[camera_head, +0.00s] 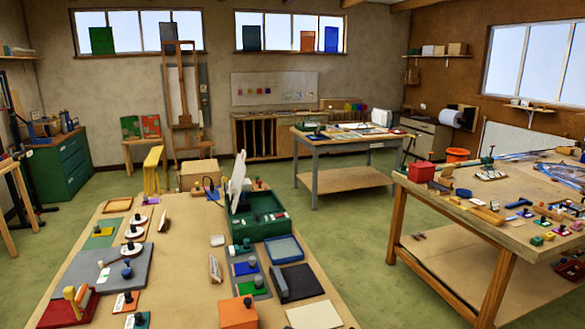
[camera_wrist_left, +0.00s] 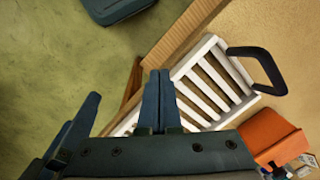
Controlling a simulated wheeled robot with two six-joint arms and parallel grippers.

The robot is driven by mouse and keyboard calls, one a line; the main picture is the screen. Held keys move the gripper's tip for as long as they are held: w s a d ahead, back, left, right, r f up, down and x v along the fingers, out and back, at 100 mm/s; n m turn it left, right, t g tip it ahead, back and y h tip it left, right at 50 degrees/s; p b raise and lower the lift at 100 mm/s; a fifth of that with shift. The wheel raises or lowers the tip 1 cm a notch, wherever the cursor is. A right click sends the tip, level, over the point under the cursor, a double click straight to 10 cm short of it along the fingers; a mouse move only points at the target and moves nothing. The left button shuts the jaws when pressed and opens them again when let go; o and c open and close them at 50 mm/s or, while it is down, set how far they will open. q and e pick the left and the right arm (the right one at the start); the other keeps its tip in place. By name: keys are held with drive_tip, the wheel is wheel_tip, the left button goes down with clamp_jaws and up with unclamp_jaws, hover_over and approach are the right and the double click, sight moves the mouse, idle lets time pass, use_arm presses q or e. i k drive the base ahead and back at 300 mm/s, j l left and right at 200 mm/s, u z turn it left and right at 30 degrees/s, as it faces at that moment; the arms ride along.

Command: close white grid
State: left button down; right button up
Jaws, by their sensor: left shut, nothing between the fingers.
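A white slatted grid (camera_wrist_left: 212,82) with a black loop handle (camera_wrist_left: 262,66) lies across the middle of the left wrist view. In the head view a white panel (camera_head: 236,181), apparently this grid seen nearly edge-on, stands raised at the back left of a green box (camera_head: 262,217) on the near table. My left gripper (camera_wrist_left: 159,78) is shut and empty. Its fingertips overlap the grid's left side in the wrist view, and the fingers hide part of it. I cannot tell whether they touch. My right gripper is in neither view.
The near table (camera_head: 185,285) holds an orange box (camera_head: 238,314), a black pad (camera_head: 299,281), a blue-rimmed tray (camera_head: 284,249) and several stamp-like tools. An orange block (camera_wrist_left: 268,132) is right of the grid in the wrist view. A cluttered workbench (camera_head: 480,228) stands right, across green floor.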

sight(239, 169)
drive_tip(key=l, duration=0.75)
drive_tip(key=i+l+u, duration=0.1)
drive_tip(key=l, duration=0.7)
drive_tip(key=i+l, duration=0.15)
drive_tip(key=l, duration=0.2)
drive_tip(key=i+l+u, duration=0.1)
drive_tip(key=l, duration=0.3)
drive_tip(key=i+l+u, duration=0.1)
drive_tip(key=l, duration=0.3)
drive_tip(key=i+l, duration=0.2)
drive_tip(key=l, duration=0.15)
drive_tip(key=i+l+u, duration=0.1)
drive_tip(key=l, duration=0.3)
drive_tip(key=i+l+u, duration=0.3)
drive_tip(key=i+l, duration=0.55)
drive_tip(key=i+j+u, duration=0.1)
drive_tip(key=i+j, duration=0.15)
drive_tip(key=i, duration=0.2)
drive_tip(key=i+j+u, duration=0.1)
drive_tip(key=i, duration=0.35)
drive_tip(key=j, duration=0.1)
